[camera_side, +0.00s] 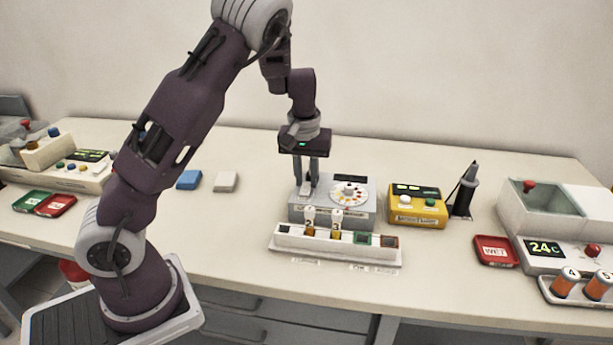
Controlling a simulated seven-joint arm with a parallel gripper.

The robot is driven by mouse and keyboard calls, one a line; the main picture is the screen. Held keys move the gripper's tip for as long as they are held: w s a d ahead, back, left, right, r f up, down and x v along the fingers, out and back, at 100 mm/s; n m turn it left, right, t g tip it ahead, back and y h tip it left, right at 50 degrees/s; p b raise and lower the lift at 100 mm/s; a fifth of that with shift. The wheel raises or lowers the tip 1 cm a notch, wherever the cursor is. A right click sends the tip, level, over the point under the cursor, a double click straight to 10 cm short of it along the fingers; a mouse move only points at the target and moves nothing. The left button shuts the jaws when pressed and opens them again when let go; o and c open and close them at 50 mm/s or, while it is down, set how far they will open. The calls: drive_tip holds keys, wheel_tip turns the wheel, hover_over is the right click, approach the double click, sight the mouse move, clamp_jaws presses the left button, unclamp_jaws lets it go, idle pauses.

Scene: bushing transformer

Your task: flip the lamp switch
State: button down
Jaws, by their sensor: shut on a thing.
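A grey box (333,212) stands near the middle of the bench, with a white dial with coloured dots (348,193) and a dark display on its top. My gripper (307,187) points straight down over the left part of the box's top, left of the dial. Its fingers are close together, shut on a small part there that looks like the lamp switch. The fingers mostly hide this part, so I cannot tell which way it is set.
A white rack (335,250) with vials and coloured blocks stands in front of the box. A yellow device (417,206) and a dark pen-like tool in a stand (464,192) are to the right. A red tray (495,250) lies farther right. Bench behind is clear.

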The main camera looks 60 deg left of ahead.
sight(305, 187)
drive_tip(key=c, duration=1.2)
unclamp_jaws()
drive_tip(key=shift+c, duration=0.2)
drive_tip(key=shift+r, duration=0.15)
drive_tip(key=r, duration=0.6)
drive_tip(key=shift+s+d+r, duration=0.3)
drive_tip(key=shift+s+d, duration=0.05)
drive_tip(key=shift+r, duration=0.1)
